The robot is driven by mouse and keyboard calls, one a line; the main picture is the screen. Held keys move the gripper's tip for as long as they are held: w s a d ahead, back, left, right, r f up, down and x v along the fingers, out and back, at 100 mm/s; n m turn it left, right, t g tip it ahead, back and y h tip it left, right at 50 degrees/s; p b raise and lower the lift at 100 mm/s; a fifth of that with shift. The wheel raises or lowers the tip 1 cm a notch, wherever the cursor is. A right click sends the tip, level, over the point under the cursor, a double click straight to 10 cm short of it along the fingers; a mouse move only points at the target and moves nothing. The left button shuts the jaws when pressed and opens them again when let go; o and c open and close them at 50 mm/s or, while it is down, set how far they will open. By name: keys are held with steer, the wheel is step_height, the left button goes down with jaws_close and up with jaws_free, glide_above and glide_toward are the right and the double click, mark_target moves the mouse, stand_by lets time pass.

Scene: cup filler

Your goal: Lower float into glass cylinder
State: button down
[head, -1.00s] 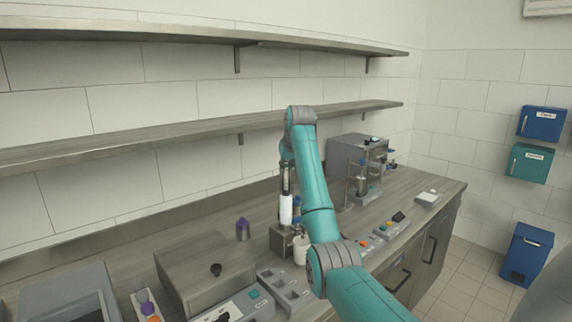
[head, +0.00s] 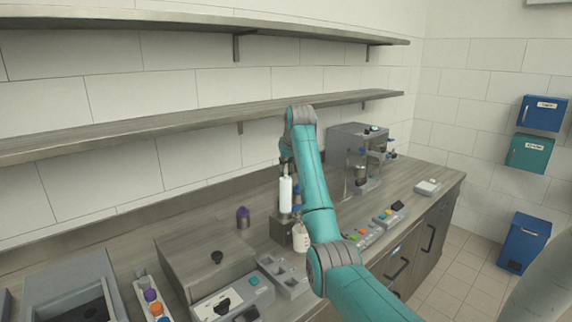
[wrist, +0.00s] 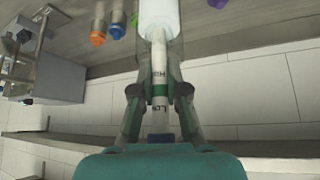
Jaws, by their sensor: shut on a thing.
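My gripper (wrist: 158,92) is shut on the narrow stem of the float (wrist: 166,18). The stem has a green band and the words High and Low. The float's wide white body (head: 285,194) hangs upright below my gripper in the head view, over a dark block on the bench (head: 283,231). A clear, faint outline shows around the stem in the wrist view; I cannot tell whether it is the glass cylinder.
A white jar (head: 301,238) stands beside the block. A purple-capped bottle (head: 243,216) is to the left. A grey box (head: 206,262) and a compartment tray (head: 284,276) are in front. A grey machine (head: 352,150) stands to the right. A shelf (head: 190,130) runs above.

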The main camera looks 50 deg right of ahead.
step_height(320, 180, down, 2)
steer(key=shift+s+a+f, duration=0.1)
steer(key=shift+s+f, duration=0.05)
steer(key=shift+f, duration=0.1)
steer(key=c, duration=1.1)
jaws_free()
steer(key=shift+c, duration=0.2)
steer(key=shift+f, duration=0.1)
steer(key=v, duration=0.8)
steer(key=w+r+v, duration=0.1)
steer(key=v, duration=0.4)
steer(key=shift+d, duration=0.35)
